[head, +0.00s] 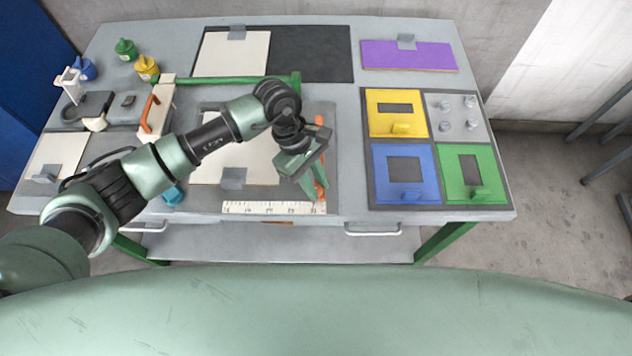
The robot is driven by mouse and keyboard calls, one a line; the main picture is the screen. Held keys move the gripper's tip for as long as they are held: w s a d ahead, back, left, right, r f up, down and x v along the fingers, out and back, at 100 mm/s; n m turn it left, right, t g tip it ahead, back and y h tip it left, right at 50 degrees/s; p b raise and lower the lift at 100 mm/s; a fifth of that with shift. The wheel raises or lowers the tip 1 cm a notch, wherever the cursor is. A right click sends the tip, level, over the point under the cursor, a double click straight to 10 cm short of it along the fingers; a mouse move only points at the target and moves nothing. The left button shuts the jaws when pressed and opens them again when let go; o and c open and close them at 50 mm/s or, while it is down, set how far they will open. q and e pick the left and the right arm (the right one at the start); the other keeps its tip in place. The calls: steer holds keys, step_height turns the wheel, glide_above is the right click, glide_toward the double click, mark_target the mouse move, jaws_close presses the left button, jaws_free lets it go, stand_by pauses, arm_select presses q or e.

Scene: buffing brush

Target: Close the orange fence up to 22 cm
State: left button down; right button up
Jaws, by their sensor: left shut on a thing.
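The orange fence (319,120) is a narrow upright strip at the right end of the white ruler, partly hidden by my left gripper. My left gripper (314,190) reaches down over the fence's near end and is shut on it. The white ruler (270,208) lies along the table's front edge; its printed numbers are too small to read surely. A small orange-brown mark (278,224) shows just below the ruler. A pale board (215,170) lies left of the fence, partly under my arm. My right gripper is not in view.
A green bar (220,80) runs behind the board. A block with an orange handle (148,110) stands left of it. Blue (405,172), yellow (396,112) and green (470,172) framed plates lie to the right. The strip between fence and plates is clear.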

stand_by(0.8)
arm_select(q)
steer(key=shift+w+a, duration=0.1)
steer(key=shift+a, duration=0.25)
steer(key=a+b, duration=0.4)
steer(key=a, duration=0.3)
steer(key=shift+a, duration=0.4)
steer(key=shift+r, duration=0.1)
steer(key=c, duration=1.2)
jaws_free()
